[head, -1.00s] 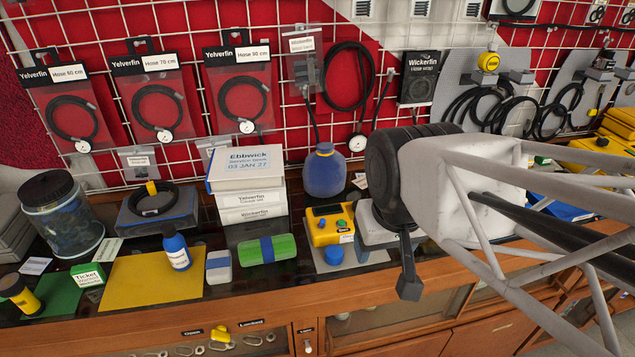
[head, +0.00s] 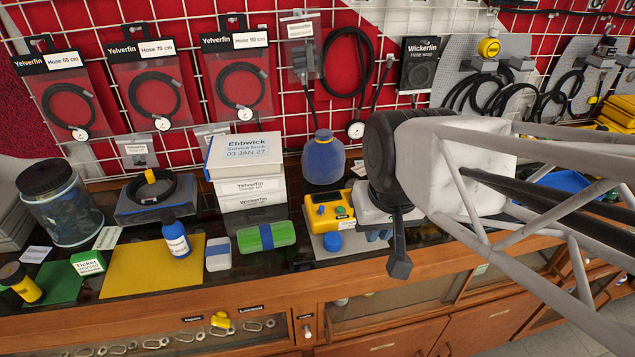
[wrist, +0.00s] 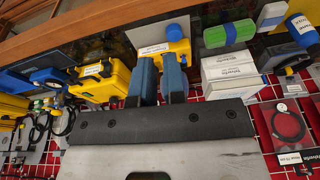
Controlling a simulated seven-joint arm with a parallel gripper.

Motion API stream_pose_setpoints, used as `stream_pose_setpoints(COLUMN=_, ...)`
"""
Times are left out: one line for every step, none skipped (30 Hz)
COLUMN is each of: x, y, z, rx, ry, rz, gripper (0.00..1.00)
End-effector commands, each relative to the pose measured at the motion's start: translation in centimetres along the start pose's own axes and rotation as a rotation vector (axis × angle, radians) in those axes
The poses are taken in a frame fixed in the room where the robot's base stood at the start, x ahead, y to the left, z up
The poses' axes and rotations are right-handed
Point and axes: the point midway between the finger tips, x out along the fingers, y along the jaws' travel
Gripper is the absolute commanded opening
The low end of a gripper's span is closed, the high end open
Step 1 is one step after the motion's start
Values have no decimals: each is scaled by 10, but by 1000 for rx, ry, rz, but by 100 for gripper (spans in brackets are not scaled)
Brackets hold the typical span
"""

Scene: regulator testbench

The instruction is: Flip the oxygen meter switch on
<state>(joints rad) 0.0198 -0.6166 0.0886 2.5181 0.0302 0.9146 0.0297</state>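The device also shows there (wrist: 179,48), just beyond the right finger. I cannot make out the switch or its position.
A blue round cap (head: 333,241) lies on the mat (head: 350,247) in front of the device. A green case (head: 266,236), white boxes (head: 250,186) and a blue flask (head: 323,160) stand close by. A yellow case (wrist: 105,82) is beside my fingers. Hoses hang on the rack behind.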

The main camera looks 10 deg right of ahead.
Motion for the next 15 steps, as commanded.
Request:
stream_pose_setpoints(x=4, y=0, z=-5, rx=22, ry=0, rz=-11, gripper=3)
stream_pose_setpoints(x=7, y=-1, z=-8, rx=37, ry=1, rz=-20, gripper=0)
stream_pose_setpoints(x=11, y=-1, z=-13, rx=61, ry=1, rz=-32, gripper=0)
stream_pose_setpoints(x=15, y=-2, z=-17, rx=80, ry=3, rz=-42, gripper=0)
stream_pose_setpoints(x=18, y=-2, z=-22, rx=101, ry=4, rz=-53, gripper=0)
stream_pose_setpoints(x=23, y=-3, z=-28, rx=131, ry=8, rz=-68, gripper=0)
stream_pose_setpoints(x=27, y=-3, z=-33, rx=157, ry=9, rz=-80, gripper=0)
stream_pose_setpoints(x=32, y=-3, z=-38, rx=183, ry=10, rz=-91, gripper=0)
stream_pose_setpoints(x=38, y=-3, z=-45, rx=220, ry=15, rz=-107, gripper=0)
stream_pose_setpoints(x=42, y=-3, z=-51, rx=249, ry=17, rz=-120, gripper=0)
stream_pose_setpoints(x=47, y=-2, z=-57, rx=278, ry=20, rz=-131, gripper=0)
stream_pose_setpoints(x=54, y=-1, z=-64, rx=318, ry=23, rz=-146, gripper=0)
stream_pose_setpoints(x=59, y=0, z=-69, rx=349, ry=26, rz=-156, gripper=0)
stream_pose_setpoints(x=64, y=1, z=-75, rx=379, ry=28, rz=-167, gripper=0)
stream_pose_setpoints(x=70, y=2, z=-82, rx=418, ry=34, rz=-179, gripper=0)
